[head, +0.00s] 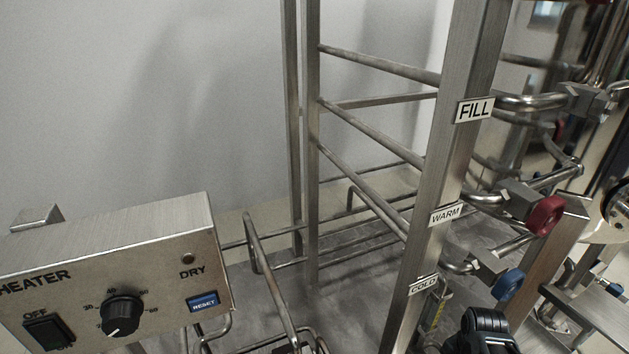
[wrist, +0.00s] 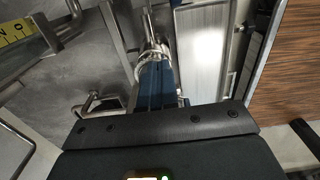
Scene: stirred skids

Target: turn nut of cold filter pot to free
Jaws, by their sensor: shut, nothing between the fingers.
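The COLD label (head: 423,285) is on the steel post in the head view, with a blue valve handle (head: 508,285) to its right. I cannot pick out the cold filter pot or its nut with certainty. In the wrist view, my gripper (wrist: 153,72) shows as blue fingers lying together, shut and empty. A round metal fitting (wrist: 150,58) shows right at the fingertips; I cannot tell if they touch it or if it is the nut. In the head view, a black part of my arm shows at the bottom edge, and the fingers are hidden.
The heater box (head: 110,275) stands at left. The WARM label (head: 446,214) and red handle (head: 546,215) are above the cold line, with the FILL label (head: 474,109) higher. Steel rails and pipes crowd the frame. In the wrist view, a yellow tag (wrist: 20,40) is at upper left.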

